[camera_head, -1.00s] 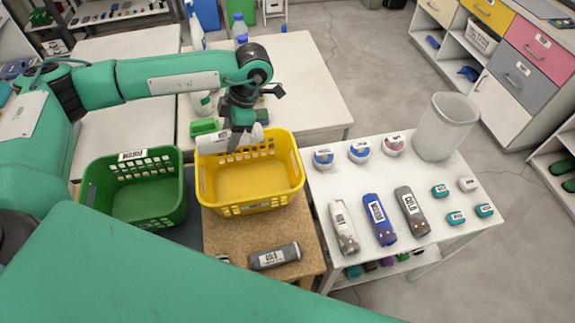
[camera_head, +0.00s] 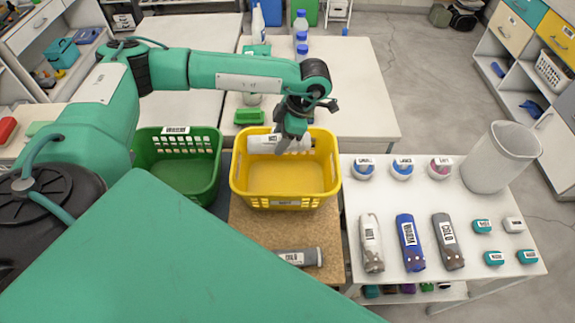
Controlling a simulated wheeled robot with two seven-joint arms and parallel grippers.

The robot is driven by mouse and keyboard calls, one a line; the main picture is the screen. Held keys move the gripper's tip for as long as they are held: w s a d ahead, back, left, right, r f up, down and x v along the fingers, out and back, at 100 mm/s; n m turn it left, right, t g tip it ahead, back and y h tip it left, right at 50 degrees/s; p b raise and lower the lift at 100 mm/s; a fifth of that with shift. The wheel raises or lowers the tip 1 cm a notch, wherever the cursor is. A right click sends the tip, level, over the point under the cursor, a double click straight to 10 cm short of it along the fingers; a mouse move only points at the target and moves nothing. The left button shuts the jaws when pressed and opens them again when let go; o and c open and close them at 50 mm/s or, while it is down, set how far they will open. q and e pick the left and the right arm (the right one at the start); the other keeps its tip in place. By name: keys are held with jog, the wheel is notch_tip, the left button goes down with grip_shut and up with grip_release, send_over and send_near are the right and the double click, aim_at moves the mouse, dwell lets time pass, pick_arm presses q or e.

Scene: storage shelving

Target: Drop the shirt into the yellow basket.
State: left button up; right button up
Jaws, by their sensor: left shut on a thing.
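The yellow basket (camera_head: 285,202) stands on a brown board in the middle and its floor looks bare. A white rolled shirt (camera_head: 264,144) with a dark-lettered label lies across the far side of the basket in view. My left gripper (camera_head: 292,139) points down and is shut on this shirt. The shirt covers part of the basket's back wall; I cannot tell whether it is above the rim or just inside. The fingertips are partly hidden against the shirt. My right gripper is not in view.
A green basket (camera_head: 182,183) stands left of the yellow one. A dark grey roll (camera_head: 300,257) lies on the board in front. The white table (camera_head: 385,195) at right holds several rolls, round containers, small teal and white items and a tall white bin (camera_head: 497,158).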

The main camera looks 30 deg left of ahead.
pick_arm(q)
jog(key=o, duration=1.1)
jog(key=shift+o, duration=0.2)
jog(key=shift+r, duration=0.1)
jog(key=shift+w+d+r, duration=0.1)
jog(key=shift+d+r, duration=0.05)
jog(key=shift+r, duration=0.1)
jog(key=b+v, duration=0.3)
jog(key=v, duration=1)
